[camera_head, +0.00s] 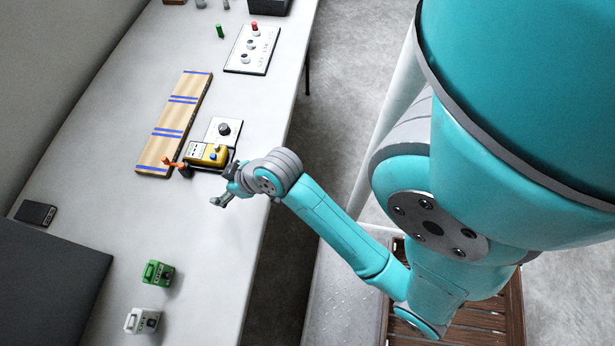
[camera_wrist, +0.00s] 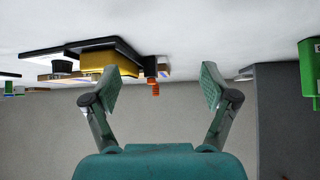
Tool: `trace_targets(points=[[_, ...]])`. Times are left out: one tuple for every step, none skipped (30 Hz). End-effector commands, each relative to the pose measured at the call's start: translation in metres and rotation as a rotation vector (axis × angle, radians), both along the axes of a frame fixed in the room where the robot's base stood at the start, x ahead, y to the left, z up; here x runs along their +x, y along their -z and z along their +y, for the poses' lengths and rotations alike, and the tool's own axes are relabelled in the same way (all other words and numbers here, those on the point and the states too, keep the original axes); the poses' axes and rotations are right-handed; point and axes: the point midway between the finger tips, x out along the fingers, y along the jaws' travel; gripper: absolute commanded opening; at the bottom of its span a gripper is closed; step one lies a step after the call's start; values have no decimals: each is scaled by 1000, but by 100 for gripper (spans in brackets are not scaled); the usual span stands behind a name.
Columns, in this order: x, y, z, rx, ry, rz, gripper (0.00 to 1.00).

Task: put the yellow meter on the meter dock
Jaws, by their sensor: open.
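The yellow meter (camera_head: 207,154) lies on the white table beside the striped wooden board. It rests on a flat black base (camera_head: 227,167), which looks like the meter dock; how exactly it is seated cannot be told. In the wrist view, which is upside down, the yellow meter (camera_wrist: 108,63) shows against the black base (camera_wrist: 85,44). My gripper (camera_head: 220,196) is just in front of the meter, apart from it. In the wrist view my gripper (camera_wrist: 160,85) has its fingers spread, with nothing between them.
An orange-tipped part (camera_head: 173,163) stands at the meter's left end. A white plate with a black knob (camera_head: 223,129) is behind it. The wooden board (camera_head: 174,125) lies left. Green (camera_head: 158,273) and white (camera_head: 141,320) devices stand nearer. The table between is clear.

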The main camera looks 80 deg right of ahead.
Motion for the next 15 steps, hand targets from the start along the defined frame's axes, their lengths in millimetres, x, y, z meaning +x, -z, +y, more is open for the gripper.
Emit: trace_targets(points=[[-11, 9, 13, 0, 3, -12, 85], [-17, 12, 18, -3, 10, -24, 85], [-24, 15, 25, -6, 16, -42, 85], [-30, 17, 30, -9, 21, -56, 85], [-35, 18, 35, -13, 25, -71, 85], [-43, 19, 41, -18, 29, -89, 85], [-50, 20, 46, -20, 31, -103, 85], [-56, 21, 50, -23, 34, -117, 85], [-65, 21, 56, -28, 35, -135, 85], [-72, 20, 59, -31, 36, -151, 85], [-79, 20, 64, -33, 36, -166, 85], [-89, 18, 68, -40, 34, -185, 85], [-96, 17, 72, -42, 32, -200, 85], [-103, 15, 76, -44, 31, -216, 85], [-113, 11, 80, -48, 26, -237, 85]])
